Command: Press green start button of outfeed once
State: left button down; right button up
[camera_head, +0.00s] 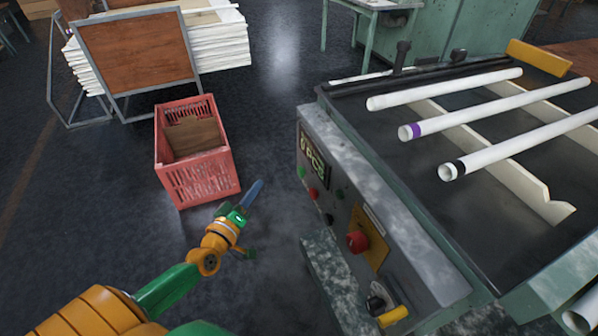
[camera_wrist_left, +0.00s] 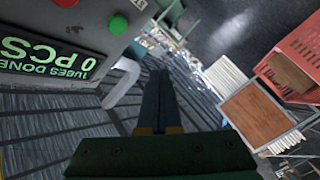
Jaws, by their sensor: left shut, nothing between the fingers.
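The green start button (camera_head: 302,171) sits at the upper left of the outfeed's sloped control panel (camera_head: 340,215), beside the display (camera_head: 313,160). In the left wrist view the green button (camera_wrist_left: 118,24) is at the top left, above the display (camera_wrist_left: 45,60) reading "TUBES DONE 0 PCS". My left gripper (camera_head: 255,190) is shut and empty, left of the panel and apart from the button. Its closed fingers (camera_wrist_left: 163,95) also show in the left wrist view, right of and below the button. My right gripper is not in view.
A red button (camera_head: 313,194) is close below the green one. A larger red knob (camera_head: 357,241) on a yellow plate is lower right. White tubes (camera_head: 470,88) lie on the outfeed. A red crate (camera_head: 225,165) stands on the floor behind my gripper.

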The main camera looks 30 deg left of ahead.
pick_arm(q)
jog(key=w+d, duration=0.5)
jog(key=w, duration=0.1)
jog(key=shift+w+d+p, duration=0.15)
jog(key=shift+d+p, duration=0.1)
jog(key=shift+p, duration=0.2)
dwell(1.7)
jog(key=shift+w+d, duration=0.25)
jog(key=shift+w, duration=0.1)
jog(key=shift+w+d, duration=0.3)
jog(key=shift+w, duration=0.05)
dwell(0.7)
dwell(0.4)
jog(key=shift+s+a, duration=0.55)
jog(key=shift+s, duration=0.15)
jog(key=s+a, duration=0.3)
jog(key=shift+s+a, duration=0.15)
jog(key=shift+s, duration=0.25)
